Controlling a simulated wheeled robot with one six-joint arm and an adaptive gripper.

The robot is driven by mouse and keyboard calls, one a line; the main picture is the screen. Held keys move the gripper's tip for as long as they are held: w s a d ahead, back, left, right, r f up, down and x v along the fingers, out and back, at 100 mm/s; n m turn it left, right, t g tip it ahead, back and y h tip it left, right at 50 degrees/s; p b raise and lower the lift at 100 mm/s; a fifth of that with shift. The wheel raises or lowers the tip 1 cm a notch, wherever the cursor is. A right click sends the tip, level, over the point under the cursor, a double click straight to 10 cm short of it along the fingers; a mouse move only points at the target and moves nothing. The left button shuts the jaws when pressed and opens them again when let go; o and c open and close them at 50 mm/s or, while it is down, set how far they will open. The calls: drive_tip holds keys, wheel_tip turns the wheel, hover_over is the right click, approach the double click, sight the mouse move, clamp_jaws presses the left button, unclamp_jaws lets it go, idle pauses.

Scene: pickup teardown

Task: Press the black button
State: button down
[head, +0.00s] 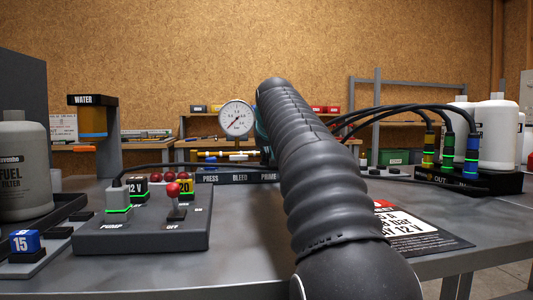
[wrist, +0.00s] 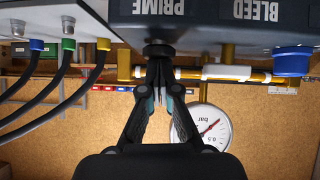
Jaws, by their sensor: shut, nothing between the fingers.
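The black button (wrist: 158,49) is a dark round knob beside the PRIME label in the upside-down wrist view. My gripper (wrist: 158,62) is shut and empty, its fingertips right at the button; I cannot tell whether they touch it. The grey panel (wrist: 210,30) carries the PRIME and BLEED labels. My arm hides the button and most of my gripper there.
A pressure gauge (head: 237,118) stands behind the panel; it also shows in the wrist view (wrist: 206,126). Brass pipes (wrist: 225,73) and a blue cap (wrist: 292,62) are close to my gripper. A control box with a red-knobbed lever (head: 174,192) stands at left; black hoses (head: 400,108) arch at right.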

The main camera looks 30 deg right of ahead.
drive_tip(key=r+p, duration=0.3)
drive_tip(key=s+r+p, duration=0.1)
drive_tip(key=shift+a+r, duration=0.3)
drive_tip(key=shift+r, duration=0.05)
drive_tip(key=v, duration=0.9)
drive_tip(key=shift+p, duration=0.35)
idle(1.2)
drive_tip(key=shift+w+a+r+g+p, duration=0.15)
drive_tip(key=shift+w+r+g+p, duration=0.1)
drive_tip(key=shift+r+p, duration=0.4)
drive_tip(key=shift+w+a+r+g+p, duration=0.2)
drive_tip(key=shift+w+r+g+p, duration=0.1)
drive_tip(key=shift+r+p, duration=0.3)
drive_tip(key=shift+f, duration=0.1)
